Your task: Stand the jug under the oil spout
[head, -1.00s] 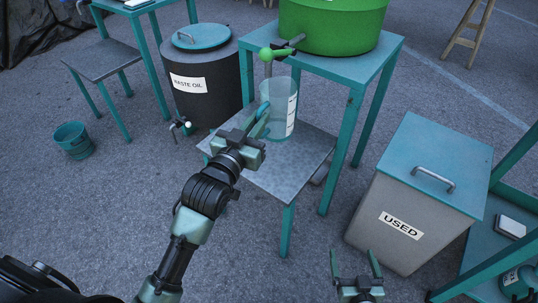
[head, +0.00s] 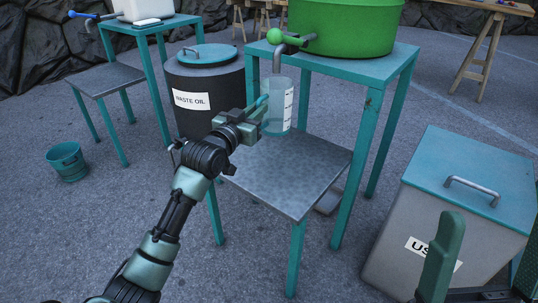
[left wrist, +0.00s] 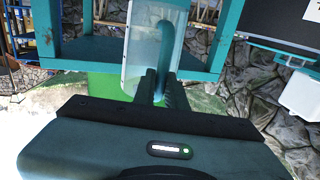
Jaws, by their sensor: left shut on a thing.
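The clear jug (head: 275,118) with a scale on its side is upright above the grey lower shelf (head: 285,185) of the tap stand. Its rim is just below the grey oil spout (head: 278,62), roughly in line with it. My left gripper (head: 256,112) is shut on the jug's teal handle from the left. The left wrist view shows the jug (left wrist: 140,55) and handle beyond the close fingers (left wrist: 162,92). One large finger of my right gripper (head: 445,255) shows at lower right; its other finger is not clear.
A green tub (head: 345,28) sits on the stand's top (head: 375,65), with a green-knobbed tap lever (head: 277,37). A waste oil drum (head: 205,85) stands left behind my left arm. A lidded USED bin (head: 455,205) is right. A bucket (head: 67,162) is far left.

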